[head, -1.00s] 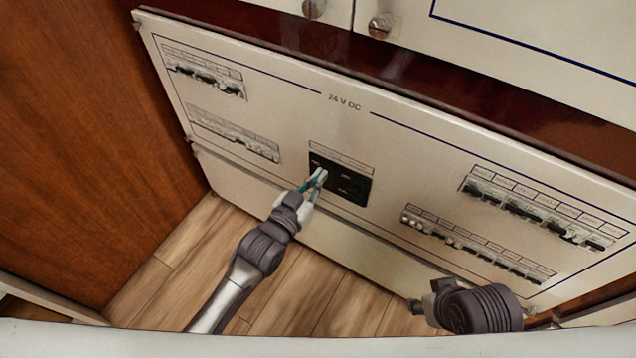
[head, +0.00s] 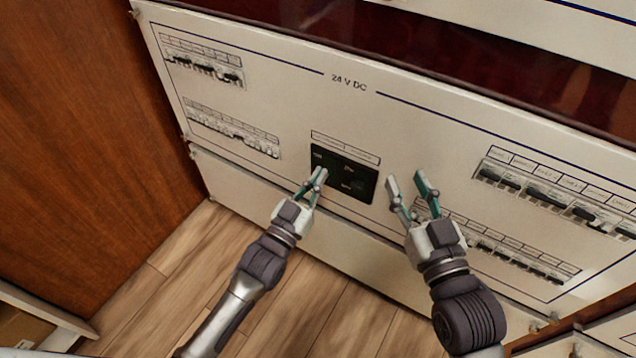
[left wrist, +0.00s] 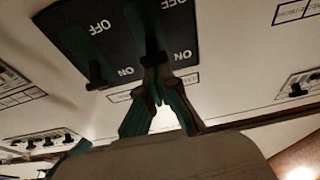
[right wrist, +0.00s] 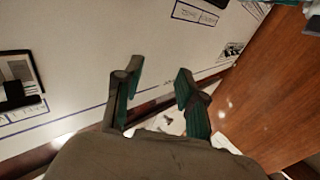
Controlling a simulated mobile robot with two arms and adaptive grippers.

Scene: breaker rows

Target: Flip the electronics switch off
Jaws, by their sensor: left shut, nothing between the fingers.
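A black switch plate (head: 362,186) sits low in the middle of the cream panel, with a label strip above it that I cannot read. In the left wrist view the plate (left wrist: 110,45) appears upside down, with OFF and ON marks and two toggles, the left one (left wrist: 97,75) and the right one (left wrist: 152,57). My left gripper (head: 320,174) is shut and empty, its tips in front of the plate and close to the right toggle in the wrist view (left wrist: 158,78); contact is unclear. My right gripper (head: 408,182) is open and empty, right of the plate.
Breaker rows stand at upper left (head: 204,69), lower left (head: 232,133), upper right (head: 560,203) and lower right (head: 515,262). A wooden wall (head: 80,130) closes the left side. The wooden floor (head: 180,270) below is clear.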

